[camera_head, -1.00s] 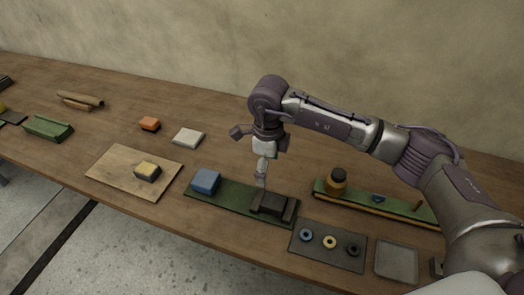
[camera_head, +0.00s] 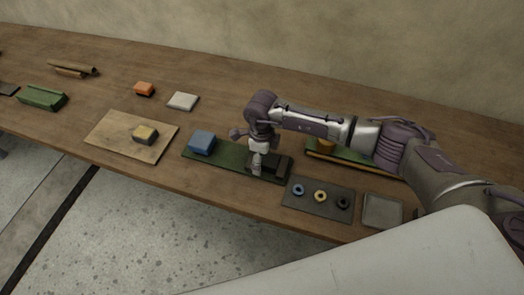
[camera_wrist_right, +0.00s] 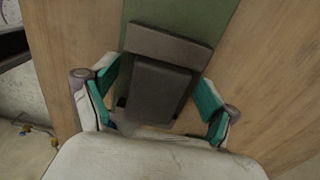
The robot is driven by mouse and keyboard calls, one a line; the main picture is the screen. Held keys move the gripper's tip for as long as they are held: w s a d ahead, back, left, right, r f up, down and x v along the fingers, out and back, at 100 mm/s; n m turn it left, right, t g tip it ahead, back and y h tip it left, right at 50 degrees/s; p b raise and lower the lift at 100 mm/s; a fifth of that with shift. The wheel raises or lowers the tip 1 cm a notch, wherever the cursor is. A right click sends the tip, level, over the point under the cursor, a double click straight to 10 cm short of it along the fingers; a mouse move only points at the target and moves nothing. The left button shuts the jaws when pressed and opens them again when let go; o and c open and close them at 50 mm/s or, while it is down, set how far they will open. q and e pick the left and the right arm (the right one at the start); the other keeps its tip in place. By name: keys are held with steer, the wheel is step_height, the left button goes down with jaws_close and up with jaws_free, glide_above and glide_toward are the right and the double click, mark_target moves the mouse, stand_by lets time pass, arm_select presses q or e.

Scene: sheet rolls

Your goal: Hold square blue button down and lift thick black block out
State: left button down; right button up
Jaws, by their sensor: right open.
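The square blue button (camera_head: 201,142) stands at the left end of a dark green board (camera_head: 228,157). The thick black block (camera_head: 271,164) sits near the board's right end, partly hidden by my right gripper (camera_head: 257,166). In the right wrist view the block (camera_wrist_right: 157,91) lies between the teal pads of my right gripper (camera_wrist_right: 157,88), beside a dark bar (camera_wrist_right: 168,44). The gripper is open, with a gap visible at the right pad; contact at the left pad is hard to tell. Nothing presses the blue button. My left gripper is not in view.
A dark tray with several rings (camera_head: 317,205) and a grey square tray (camera_head: 382,211) lie to the right. Another green board (camera_head: 340,153) is behind my right arm. A wooden board with a yellow-topped block (camera_head: 145,134) lies left. The table's front edge is close.

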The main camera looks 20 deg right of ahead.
steer(key=shift+c, duration=0.3)
steer(key=c, duration=0.5)
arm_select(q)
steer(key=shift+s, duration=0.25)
arm_select(e)
steer(key=c, duration=0.8)
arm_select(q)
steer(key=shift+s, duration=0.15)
